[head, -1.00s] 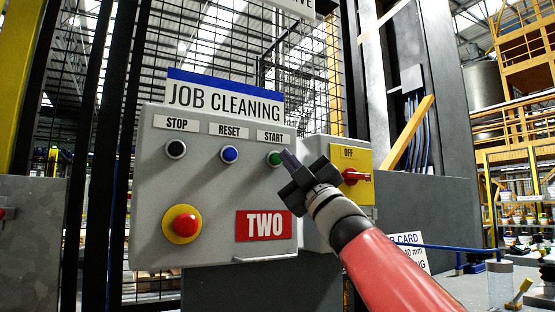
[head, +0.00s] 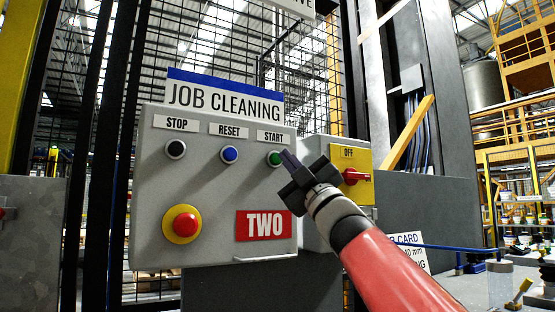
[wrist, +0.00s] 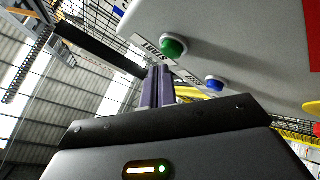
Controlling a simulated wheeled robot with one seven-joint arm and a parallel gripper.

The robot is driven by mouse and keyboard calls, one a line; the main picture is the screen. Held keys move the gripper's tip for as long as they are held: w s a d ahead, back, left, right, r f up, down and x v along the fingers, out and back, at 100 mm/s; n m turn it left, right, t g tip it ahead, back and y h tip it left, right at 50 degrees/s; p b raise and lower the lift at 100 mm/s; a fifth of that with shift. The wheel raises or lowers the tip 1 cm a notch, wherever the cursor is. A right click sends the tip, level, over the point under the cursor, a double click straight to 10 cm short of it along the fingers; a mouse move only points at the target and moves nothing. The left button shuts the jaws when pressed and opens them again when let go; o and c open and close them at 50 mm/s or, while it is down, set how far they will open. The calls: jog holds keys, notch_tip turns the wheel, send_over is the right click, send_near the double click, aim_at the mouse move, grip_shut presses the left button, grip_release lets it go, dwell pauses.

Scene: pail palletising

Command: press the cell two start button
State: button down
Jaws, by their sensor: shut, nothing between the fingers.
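The cell two panel (head: 200,205) is a grey box with a red TWO label (head: 264,226) and a JOB CLEANING sign (head: 225,100) on top. The green start button (head: 274,158) sits at its upper right under the START label; it also shows in the wrist view (wrist: 173,46). My gripper (head: 288,157) is shut and empty, its fingertips just right of the green button in the head view. In the wrist view the closed fingers (wrist: 158,84) point up toward the panel, below and left of the green button. I cannot tell whether they touch it.
The blue reset button (head: 229,154), black stop button (head: 175,149) and red emergency stop (head: 182,224) share the panel. A yellow plate with a red OFF switch (head: 354,176) is on a box close behind my gripper. Black mesh fencing stands behind.

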jog(key=shift+w, duration=0.1)
dwell(0.3)
jog(key=shift+w+a, duration=0.2)
jog(key=shift+w, duration=0.05)
jog(key=shift+w+a+p, duration=0.3)
jog(key=shift+w+p, duration=0.05)
jog(key=shift+p, duration=0.05)
dwell(0.8)
jog(key=shift+s+d, duration=0.1)
jog(key=shift+s+d+b, duration=0.4)
jog(key=shift+s, duration=0.2)
jog(key=shift+s+d, duration=0.1)
jog(key=shift+s+d+b, duration=0.45)
jog(key=shift+s+d, duration=0.25)
jog(key=shift+s, duration=0.3)
jog(key=shift+s+d+b, duration=0.45)
jog(key=shift+s+d, duration=0.2)
jog(key=shift+s, duration=0.35)
